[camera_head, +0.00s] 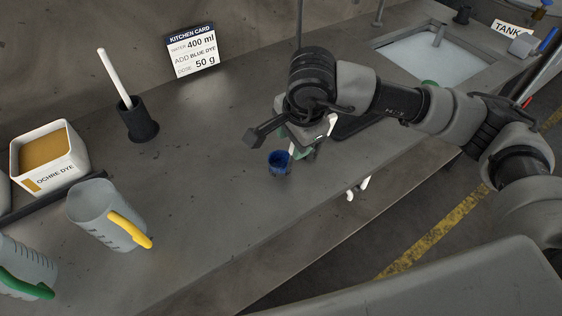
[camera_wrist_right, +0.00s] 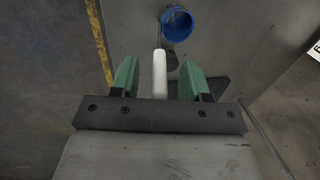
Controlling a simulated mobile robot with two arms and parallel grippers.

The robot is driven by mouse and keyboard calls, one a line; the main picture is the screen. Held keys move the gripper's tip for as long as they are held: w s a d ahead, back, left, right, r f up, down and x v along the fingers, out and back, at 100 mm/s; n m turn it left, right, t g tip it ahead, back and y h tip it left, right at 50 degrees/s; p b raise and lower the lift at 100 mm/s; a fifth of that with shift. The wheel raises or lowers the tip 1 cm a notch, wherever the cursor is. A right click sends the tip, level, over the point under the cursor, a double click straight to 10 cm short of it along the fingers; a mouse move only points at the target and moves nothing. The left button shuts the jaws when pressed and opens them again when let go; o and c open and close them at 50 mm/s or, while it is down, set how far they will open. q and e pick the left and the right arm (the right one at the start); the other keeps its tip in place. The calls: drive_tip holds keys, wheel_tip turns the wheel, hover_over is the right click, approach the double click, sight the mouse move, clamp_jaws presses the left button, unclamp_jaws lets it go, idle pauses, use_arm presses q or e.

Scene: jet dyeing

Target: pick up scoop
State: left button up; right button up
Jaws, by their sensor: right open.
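The scoop appears as a small blue cup (camera_head: 279,161) on the grey bench, just left of and below my right gripper (camera_head: 304,149). In the right wrist view the blue cup (camera_wrist_right: 177,24) lies beyond the fingertips, with its round mouth showing. A white bar (camera_wrist_right: 159,75), which looks like the scoop's handle, stands between the two green fingers of my right gripper (camera_wrist_right: 160,78). Gaps show on both sides of it, so the fingers are apart from it. The join between bar and cup is unclear. My left gripper is out of view.
A clear jug with a yellow handle (camera_head: 95,217), a green-handled jug (camera_head: 25,268) and an ochre dye tub (camera_head: 48,154) stand at left. A black holder (camera_head: 137,121) bears a white rod. A card (camera_head: 192,51) stands behind. A sink (camera_head: 432,55) is at back right.

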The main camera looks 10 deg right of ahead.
drive_tip(key=shift+f, duration=0.45)
drive_tip(key=shift+c, duration=0.3)
clamp_jaws()
drive_tip(key=shift+w+r, duration=0.1)
drive_tip(key=shift+r, duration=0.05)
